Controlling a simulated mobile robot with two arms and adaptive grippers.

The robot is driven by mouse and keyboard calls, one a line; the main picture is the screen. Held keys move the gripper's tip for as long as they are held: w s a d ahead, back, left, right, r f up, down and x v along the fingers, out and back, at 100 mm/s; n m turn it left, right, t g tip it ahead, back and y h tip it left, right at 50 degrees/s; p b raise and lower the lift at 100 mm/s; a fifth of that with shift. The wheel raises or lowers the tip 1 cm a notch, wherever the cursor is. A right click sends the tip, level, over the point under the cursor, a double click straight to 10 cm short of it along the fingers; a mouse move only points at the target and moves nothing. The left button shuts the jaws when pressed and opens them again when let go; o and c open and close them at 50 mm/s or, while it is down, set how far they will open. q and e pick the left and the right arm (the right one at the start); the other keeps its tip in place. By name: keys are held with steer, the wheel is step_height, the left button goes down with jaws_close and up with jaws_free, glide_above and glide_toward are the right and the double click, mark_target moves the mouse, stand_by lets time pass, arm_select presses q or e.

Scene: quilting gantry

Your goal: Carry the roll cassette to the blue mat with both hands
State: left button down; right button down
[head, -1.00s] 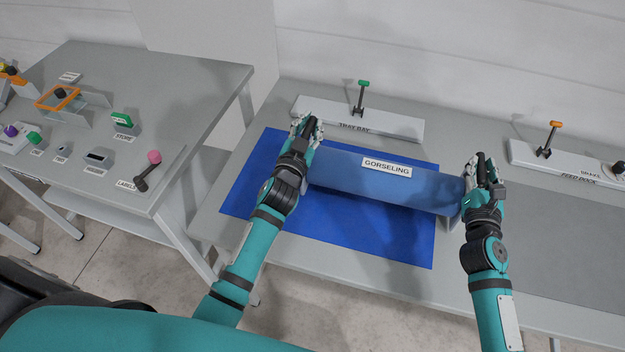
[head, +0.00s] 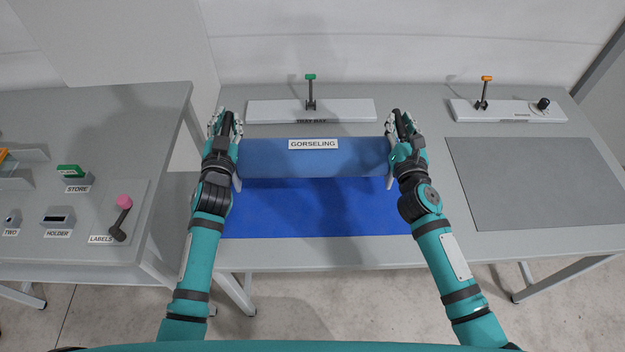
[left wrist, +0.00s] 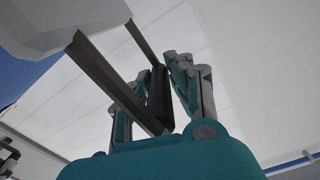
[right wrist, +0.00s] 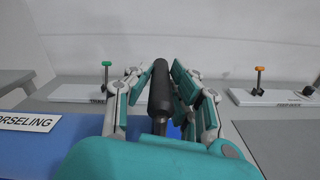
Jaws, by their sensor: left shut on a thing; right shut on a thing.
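The roll cassette (head: 310,164) is a long blue roll with a white GORSELING label and pale end plates. It lies level across the back part of the blue mat (head: 310,218), whose front part shows below it with shadow on it. Whether the cassette touches the mat or hangs just above is unclear. My left gripper (head: 226,125) is shut on the dark handle at its left end; that handle shows in the left wrist view (left wrist: 158,95). My right gripper (head: 404,128) is shut on the right handle, seen in the right wrist view (right wrist: 159,88).
Behind the mat is the white tray bay rail (head: 350,110) with a green-knobbed lever (head: 310,90). Right are a grey panel (head: 530,180) and a rail with an orange-knobbed lever (head: 484,92). A side table (head: 110,115) with small fixtures stands left, across a gap.

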mark_target(232, 139)
arm_select(q)
steer(key=shift+f+b, duration=0.1)
steer(key=shift+b, duration=0.2)
